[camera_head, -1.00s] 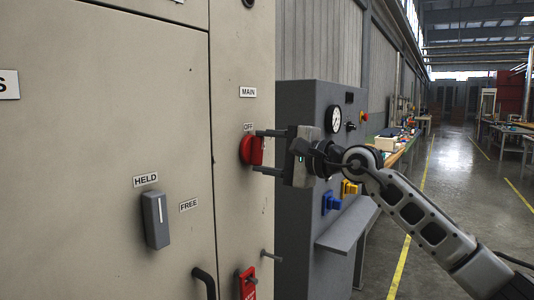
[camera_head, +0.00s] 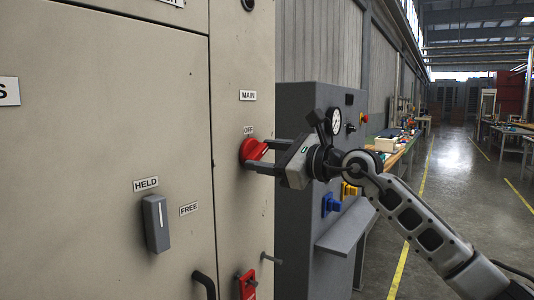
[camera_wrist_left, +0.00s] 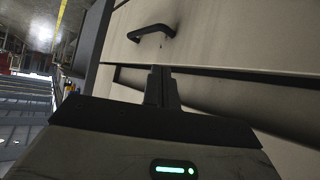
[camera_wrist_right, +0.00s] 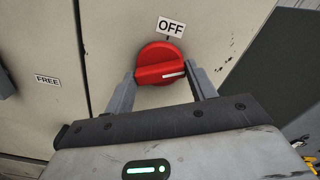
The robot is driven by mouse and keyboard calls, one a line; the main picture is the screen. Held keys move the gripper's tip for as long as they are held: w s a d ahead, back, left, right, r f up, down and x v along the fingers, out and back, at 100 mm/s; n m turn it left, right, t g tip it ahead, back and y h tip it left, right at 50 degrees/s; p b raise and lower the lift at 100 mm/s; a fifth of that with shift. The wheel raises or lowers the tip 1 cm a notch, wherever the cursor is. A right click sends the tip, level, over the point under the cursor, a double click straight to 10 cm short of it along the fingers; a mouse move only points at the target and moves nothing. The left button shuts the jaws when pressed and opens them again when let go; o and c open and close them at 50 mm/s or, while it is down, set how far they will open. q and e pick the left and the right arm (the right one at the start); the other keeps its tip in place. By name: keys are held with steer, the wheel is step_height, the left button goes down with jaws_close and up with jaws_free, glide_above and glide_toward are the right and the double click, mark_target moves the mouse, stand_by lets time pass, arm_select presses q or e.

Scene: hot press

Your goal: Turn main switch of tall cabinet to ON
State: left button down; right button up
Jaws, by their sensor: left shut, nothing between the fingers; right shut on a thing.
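The main switch (camera_head: 253,150) is a red rotary knob on the tall cabinet (camera_head: 243,60), under a MAIN label (camera_head: 248,95) and an OFF label (camera_head: 248,129). My right gripper (camera_head: 256,154) is shut on the knob, one finger on each side. In the right wrist view the knob (camera_wrist_right: 160,64) sits between the fingers, and its white pointer line points right, away from the OFF label (camera_wrist_right: 171,27). My left gripper (camera_wrist_left: 161,75) shows only in the left wrist view, shut and empty, near the cabinet front. No ON label is visible.
A grey lever (camera_head: 156,222) by HELD and FREE labels is on the cabinet door. A black handle (camera_head: 205,283) and a red tag (camera_head: 247,283) are lower down. A grey machine (camera_head: 308,105) with a gauge stands close behind my right gripper.

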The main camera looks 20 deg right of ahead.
steer(key=m+p, duration=0.1)
steer(key=m, duration=0.2)
steer(key=shift+m+p, duration=0.3)
steer(key=shift+m, duration=0.5)
arm_select(q)
steer(key=shift+a+r, duration=0.1)
steer(key=shift+r, duration=0.45)
arm_select(e)
steer(key=shift+m, duration=0.5)
arm_select(q)
steer(key=shift+w, duration=0.1)
arm_select(e)
steer(key=o, duration=1)
